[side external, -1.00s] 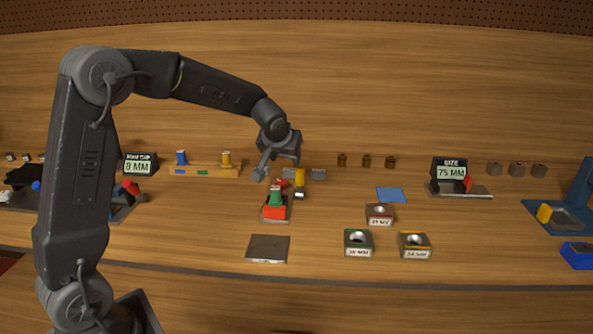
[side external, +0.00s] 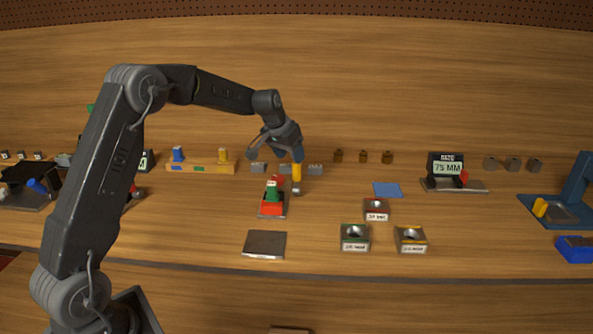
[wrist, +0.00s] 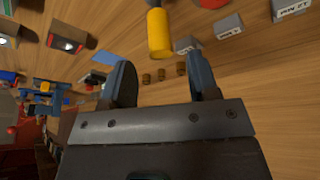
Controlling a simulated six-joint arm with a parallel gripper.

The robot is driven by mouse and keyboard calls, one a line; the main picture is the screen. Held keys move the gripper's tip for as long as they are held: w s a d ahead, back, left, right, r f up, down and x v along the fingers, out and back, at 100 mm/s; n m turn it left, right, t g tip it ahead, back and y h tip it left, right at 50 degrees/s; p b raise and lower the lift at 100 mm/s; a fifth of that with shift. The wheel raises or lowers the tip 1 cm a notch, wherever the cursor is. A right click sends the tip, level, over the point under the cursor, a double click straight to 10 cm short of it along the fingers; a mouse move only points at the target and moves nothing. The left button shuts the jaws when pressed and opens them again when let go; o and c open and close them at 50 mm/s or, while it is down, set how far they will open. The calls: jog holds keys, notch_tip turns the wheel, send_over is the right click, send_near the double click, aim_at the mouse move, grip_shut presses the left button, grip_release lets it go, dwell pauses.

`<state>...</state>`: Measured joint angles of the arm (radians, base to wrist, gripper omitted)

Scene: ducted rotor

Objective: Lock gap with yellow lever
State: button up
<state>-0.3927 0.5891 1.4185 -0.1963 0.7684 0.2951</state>
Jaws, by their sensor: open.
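The yellow lever (side external: 296,172) stands near the middle of the bench, to the right of a red and green part (side external: 272,198). In the wrist view the yellow lever (wrist: 158,35) shows as a yellow cylinder beyond the fingertips, roughly centred between them. My gripper (side external: 279,151) is at the height of the lever's top, its fingers spread. In the wrist view my gripper (wrist: 160,75) is open with nothing between the fingers. The lever's pivot and any gap are too small to make out.
Grey blocks (side external: 315,169) stand just behind the lever. A grey plate (side external: 265,244) lies in front, and labelled blocks with round recesses (side external: 355,237) stand at front right. A display reading 75 MM (side external: 445,165) stands farther right. Bare bench lies between them.

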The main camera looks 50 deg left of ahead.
aim_at(297, 169)
jog(key=x, duration=0.7)
jog(key=shift+c, duration=0.5)
grip_shut()
